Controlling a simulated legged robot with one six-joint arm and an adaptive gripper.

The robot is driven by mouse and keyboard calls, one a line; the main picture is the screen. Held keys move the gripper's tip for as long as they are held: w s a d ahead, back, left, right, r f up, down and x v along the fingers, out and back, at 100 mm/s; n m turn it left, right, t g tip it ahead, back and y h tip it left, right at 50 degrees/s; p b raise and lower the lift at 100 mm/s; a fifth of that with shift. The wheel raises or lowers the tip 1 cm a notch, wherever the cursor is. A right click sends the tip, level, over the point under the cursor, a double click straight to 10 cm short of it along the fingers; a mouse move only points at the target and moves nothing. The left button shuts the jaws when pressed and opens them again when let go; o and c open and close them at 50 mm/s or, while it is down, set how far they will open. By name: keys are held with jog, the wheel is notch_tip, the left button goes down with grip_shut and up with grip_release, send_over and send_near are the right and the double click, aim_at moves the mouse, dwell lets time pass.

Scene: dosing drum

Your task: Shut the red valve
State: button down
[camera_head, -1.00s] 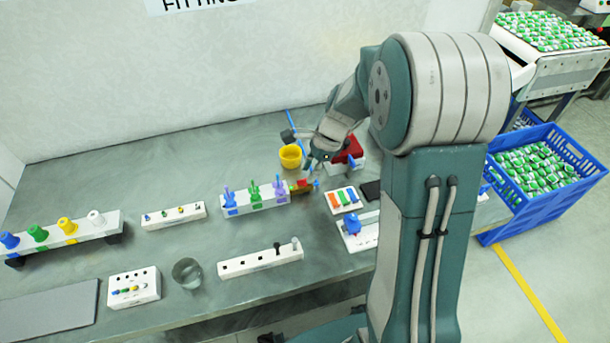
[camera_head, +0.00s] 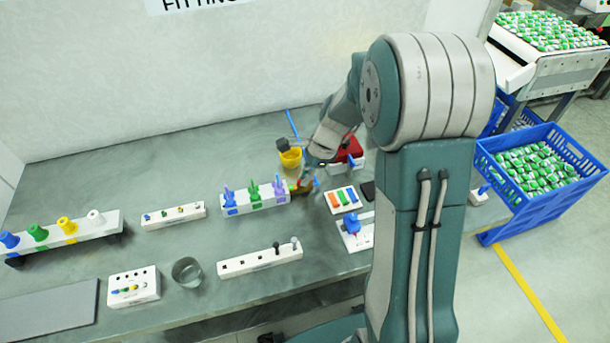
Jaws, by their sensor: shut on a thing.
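The red valve (camera_head: 296,188) is a small red and yellowish fitting on the table, at the right end of the white rack with the blue, green and purple pieces. My gripper (camera_head: 308,181) points down at it and is shut on it. The fingers and wrist cover most of the valve, so the angle of its handle cannot be told. A small blue part shows just right of the fingers.
A yellow cup (camera_head: 291,160) stands close behind my gripper, and a red box (camera_head: 347,150) stands to its right. A white tray with coloured bars (camera_head: 342,199) lies front right. The white rack (camera_head: 255,202) is close on the left.

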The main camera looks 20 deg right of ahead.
jog(key=shift+w+d, duration=0.1)
jog(key=shift+d, duration=0.15)
jog(key=n+g, duration=0.1)
jog(key=n, duration=0.3)
jog(key=shift+w, duration=0.15)
jog(key=n+g, duration=0.1)
jog(key=n, duration=0.1)
jog(key=n+g+h, duration=0.1)
jog(key=n, duration=0.1)
jog(key=shift+w+a+n, duration=0.1)
jog(key=shift+w+n, duration=0.05)
jog(key=shift+n, duration=0.15)
jog(key=shift+r, duration=0.1)
dwell(0.3)
jog(key=c, duration=0.8)
grip_release()
